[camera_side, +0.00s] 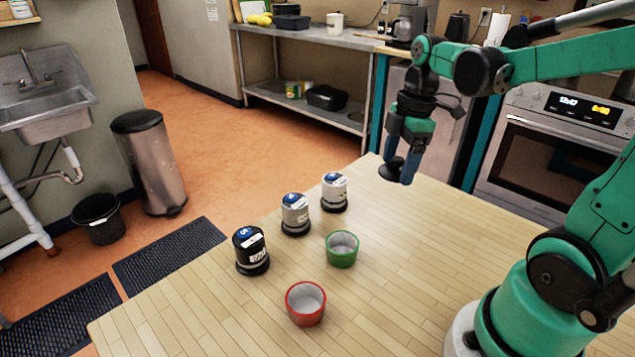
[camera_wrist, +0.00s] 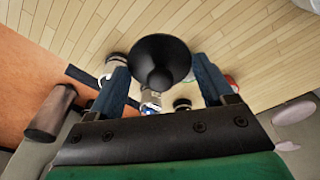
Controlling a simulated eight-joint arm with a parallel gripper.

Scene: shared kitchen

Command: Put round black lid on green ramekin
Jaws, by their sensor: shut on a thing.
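My gripper (camera_side: 408,162) is shut on the round black lid (camera_side: 392,170) and holds it above the far part of the wooden table. In the wrist view the lid (camera_wrist: 160,62) sits between the two blue fingers and hides part of the table below. The green ramekin (camera_side: 342,249) stands upright and uncovered on the table, left of and nearer the camera than my gripper. Its white inside looks empty. In the wrist view only a small piece of a green rim shows beside the right finger.
A red ramekin (camera_side: 306,303) stands nearer the camera. A black jar (camera_side: 250,250), a grey jar (camera_side: 295,214) and a white jar (camera_side: 335,192) stand in a row left of the green ramekin. The right part of the table (camera_side: 440,240) is clear.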

